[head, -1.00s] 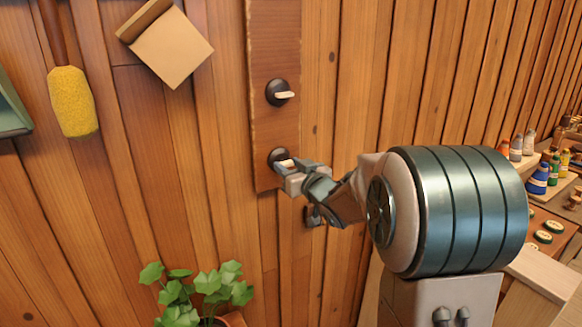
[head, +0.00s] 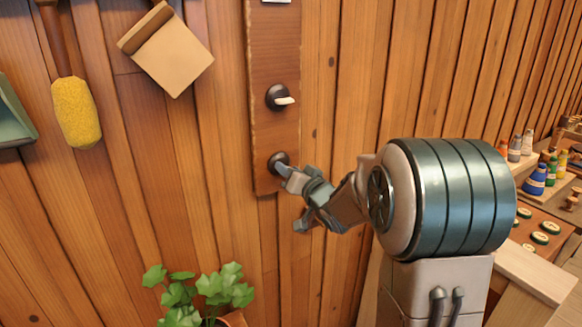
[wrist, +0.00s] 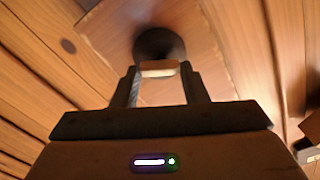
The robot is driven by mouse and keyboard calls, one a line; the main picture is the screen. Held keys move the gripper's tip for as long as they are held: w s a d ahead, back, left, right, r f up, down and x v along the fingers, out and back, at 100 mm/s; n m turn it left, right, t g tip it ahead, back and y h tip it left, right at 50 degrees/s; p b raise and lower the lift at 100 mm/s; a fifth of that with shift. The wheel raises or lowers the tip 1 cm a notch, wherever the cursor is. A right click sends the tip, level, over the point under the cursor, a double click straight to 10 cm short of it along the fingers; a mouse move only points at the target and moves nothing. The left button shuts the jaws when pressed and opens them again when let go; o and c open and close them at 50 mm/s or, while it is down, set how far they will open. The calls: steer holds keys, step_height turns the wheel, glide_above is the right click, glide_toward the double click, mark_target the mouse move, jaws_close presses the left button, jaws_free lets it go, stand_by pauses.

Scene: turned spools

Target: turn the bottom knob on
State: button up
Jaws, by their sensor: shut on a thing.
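The bottom knob (head: 278,160) has a dark round base on a brown wooden board (head: 272,131) fixed to the plank wall. My gripper (head: 284,168) is at this knob, and in the head view it hides the knob's pale grip bar. In the wrist view the dark knob base (wrist: 158,42) is straight ahead. Its pale bar (wrist: 159,68) sits between the two fingers of my gripper (wrist: 160,74), which is shut on it. The bar lies level across that picture, while the board looks tilted.
An upper knob (head: 278,97) with a pale bar pointing right is on the same board. A leafy plant (head: 205,290) stands below. A yellow duster (head: 75,112) and a tan dustpan-like piece (head: 172,52) hang at left. Paint bottles (head: 534,180) stand at right.

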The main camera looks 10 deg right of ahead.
steer(key=shift+d+f+m+p, duration=0.1)
steer(key=shift+m+p, duration=1.55)
steer(key=shift+m, duration=1.45)
steer(key=shift+f+m+p, duration=0.1)
steer(key=shift+m+p, duration=1.5)
steer(key=shift+m, duration=1.5)
steer(key=o, duration=1)
steer(key=b+v, duration=0.2)
steer(key=v, duration=1.1)
steer(key=shift+s+d+r, duration=0.1)
steer(key=shift+s+d, duration=0.05)
steer(key=shift+s, duration=0.2)
